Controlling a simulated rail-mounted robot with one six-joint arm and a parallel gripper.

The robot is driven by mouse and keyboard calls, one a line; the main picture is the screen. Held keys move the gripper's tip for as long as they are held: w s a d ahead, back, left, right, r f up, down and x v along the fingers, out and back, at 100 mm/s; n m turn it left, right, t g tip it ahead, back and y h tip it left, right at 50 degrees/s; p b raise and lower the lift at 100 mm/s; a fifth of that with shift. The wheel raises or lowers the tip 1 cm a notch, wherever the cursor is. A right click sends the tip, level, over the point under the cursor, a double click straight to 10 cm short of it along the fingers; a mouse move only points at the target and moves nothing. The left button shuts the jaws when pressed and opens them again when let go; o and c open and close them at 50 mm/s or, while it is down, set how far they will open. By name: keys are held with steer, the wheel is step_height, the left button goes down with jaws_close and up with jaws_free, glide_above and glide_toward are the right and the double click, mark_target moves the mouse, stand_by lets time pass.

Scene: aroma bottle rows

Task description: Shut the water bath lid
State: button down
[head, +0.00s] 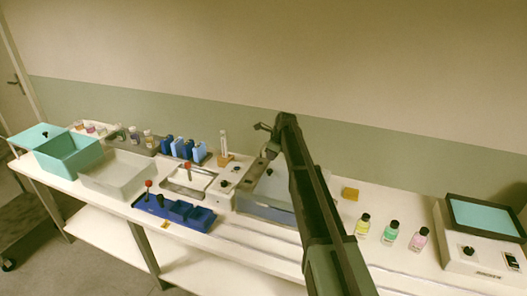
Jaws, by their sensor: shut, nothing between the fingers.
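A pale grey-blue box (262,209), which looks like the water bath, stands mid-bench, partly hidden behind my dark arm. A grey panel with a small dark knob (269,171) shows at its top; this looks like the lid. I cannot tell its angle, as my arm covers the right part. A white unit with dark knobs (224,186) adjoins its left side.
Left are a teal box (66,158), a clear tray (112,181), blue racks (178,214) and several bottles. The bench front strip is mostly clear.

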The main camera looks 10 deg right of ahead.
mark_target(269, 171)
steer(key=b+x, duration=0.1)
steer(key=x, duration=0.1)
steer(key=b+x, duration=0.4)
steer(key=shift+s+d+f, duration=0.15)
steer(key=shift+s+f, duration=0.1)
steer(key=shift+f, duration=0.05)
steer(key=shift+s+f+b, duration=0.1)
steer(key=shift+s+b, duration=0.15)
steer(key=shift+b, duration=0.15)
